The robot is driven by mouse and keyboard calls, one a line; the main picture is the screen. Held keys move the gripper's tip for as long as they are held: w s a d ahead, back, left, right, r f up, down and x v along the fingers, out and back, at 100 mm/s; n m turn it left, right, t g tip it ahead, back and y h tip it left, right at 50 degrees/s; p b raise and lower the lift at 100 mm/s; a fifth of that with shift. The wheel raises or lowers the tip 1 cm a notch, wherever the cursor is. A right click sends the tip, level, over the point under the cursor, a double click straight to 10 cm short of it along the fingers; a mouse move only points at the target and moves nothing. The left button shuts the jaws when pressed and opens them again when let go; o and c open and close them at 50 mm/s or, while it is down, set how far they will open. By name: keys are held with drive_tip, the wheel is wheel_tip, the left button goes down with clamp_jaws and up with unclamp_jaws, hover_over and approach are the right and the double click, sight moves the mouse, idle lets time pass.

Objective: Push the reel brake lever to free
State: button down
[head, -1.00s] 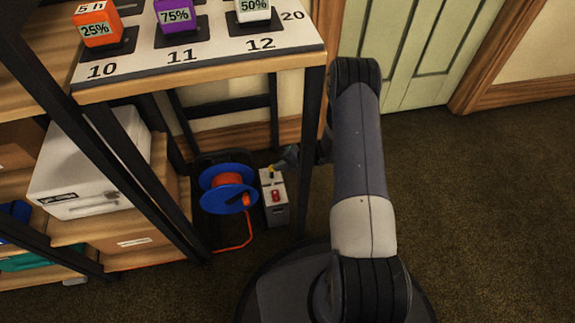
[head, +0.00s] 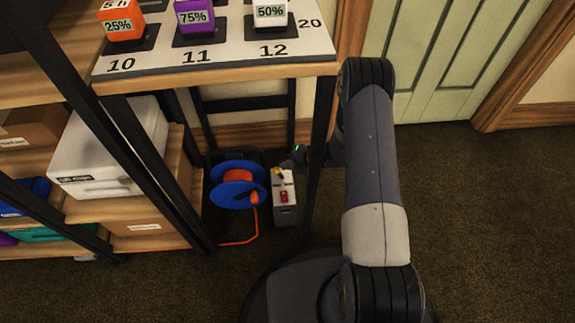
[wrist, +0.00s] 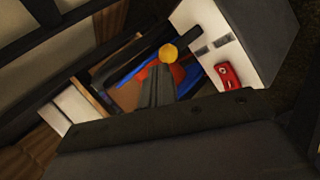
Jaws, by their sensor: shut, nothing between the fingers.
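A grey box (head: 286,214) with a pale top stands on the floor under the shelf, beside the blue and orange reel (head: 237,187). A yellow knob (head: 278,172), apparently the lever's end, is at the far end of its top. In the wrist view the yellow knob (wrist: 168,53) shows just beyond the tips of my gripper (wrist: 157,80), near two dark slots in the box's pale face (wrist: 200,20). My gripper (head: 297,158) is shut and empty, close beside the knob; whether they touch is unclear.
A red part (head: 284,196) sits on the box top, also seen in the wrist view (wrist: 228,75). A black shelf post (head: 318,150) stands close to my arm. An orange cable (head: 245,242) lies on the floor. The carpet (head: 490,210) at right is clear.

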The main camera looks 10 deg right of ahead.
drive_tip(key=s+d+r+p, duration=0.1)
drive_tip(key=s+r+p, duration=0.1)
drive_tip(key=r, duration=0.3)
drive_tip(key=s+d+r+p, duration=0.2)
drive_tip(key=r+p, duration=0.1)
drive_tip(key=r, duration=0.3)
drive_tip(key=shift+s+d+r, duration=0.25)
drive_tip(key=shift+s, duration=0.05)
drive_tip(key=shift+w+a+f+b, duration=0.6)
drive_tip(key=shift+w+f+b, duration=0.2)
drive_tip(key=shift+f, duration=1.15)
drive_tip(key=shift+w+a+f+b, duration=0.55)
drive_tip(key=shift+w+f+b, duration=0.25)
drive_tip(key=shift+f, duration=1.1)
drive_tip(key=shift+w+a+f+b, duration=0.65)
drive_tip(key=shift+f+b, duration=0.25)
drive_tip(key=shift+f, duration=1.05)
